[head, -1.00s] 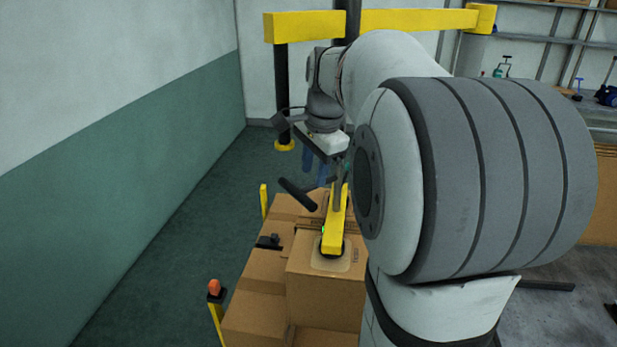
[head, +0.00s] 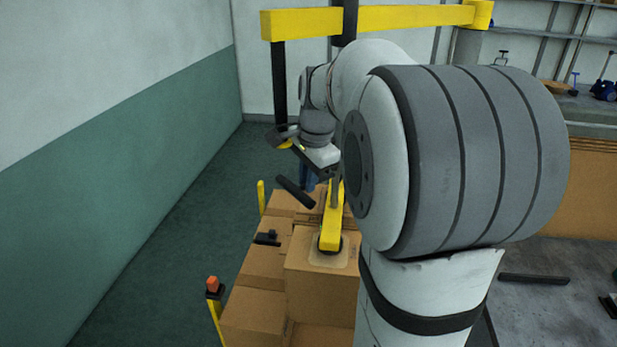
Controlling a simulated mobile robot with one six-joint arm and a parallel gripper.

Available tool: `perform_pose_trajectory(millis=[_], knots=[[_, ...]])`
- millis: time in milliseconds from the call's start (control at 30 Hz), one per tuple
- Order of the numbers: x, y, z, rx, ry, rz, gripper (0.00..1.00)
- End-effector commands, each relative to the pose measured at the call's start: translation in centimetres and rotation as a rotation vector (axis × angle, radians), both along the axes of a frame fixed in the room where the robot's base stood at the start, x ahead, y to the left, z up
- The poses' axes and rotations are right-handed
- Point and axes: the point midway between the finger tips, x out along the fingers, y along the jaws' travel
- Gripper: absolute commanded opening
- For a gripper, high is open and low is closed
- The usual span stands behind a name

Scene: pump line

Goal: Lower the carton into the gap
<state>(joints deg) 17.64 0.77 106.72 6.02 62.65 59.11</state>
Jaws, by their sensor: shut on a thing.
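My gripper (head: 312,177) is partly hidden by my own arm, with bluish fingers above the cartons. It is shut on a yellow lifting tool (head: 331,228), whose grip is mostly hidden. The tool's dark round foot sits on a pale square patch on top of a brown carton (head: 318,289). This carton looks upright, and its top stands above the carton beside it on the left (head: 264,262). My arm hides its right side. The gap and the carton's underside are hidden, so I cannot tell how deep it sits.
Other brown cartons (head: 252,312) crowd the left and front. A small black item (head: 267,238) lies on one. Yellow posts (head: 214,309) stand along the left edge, one with an orange cap. A yellow beam (head: 300,24) crosses behind. Green floor is free on the left.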

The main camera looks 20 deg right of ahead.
Motion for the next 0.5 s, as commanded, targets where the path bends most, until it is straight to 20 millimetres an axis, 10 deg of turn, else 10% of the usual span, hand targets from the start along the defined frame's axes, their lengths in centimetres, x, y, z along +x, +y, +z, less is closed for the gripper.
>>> perform_pose_trajectory(millis=[500], knots=[[-0.03, 0.05, -0.49, 0.001, 0.002, 0.0, 0.0]])
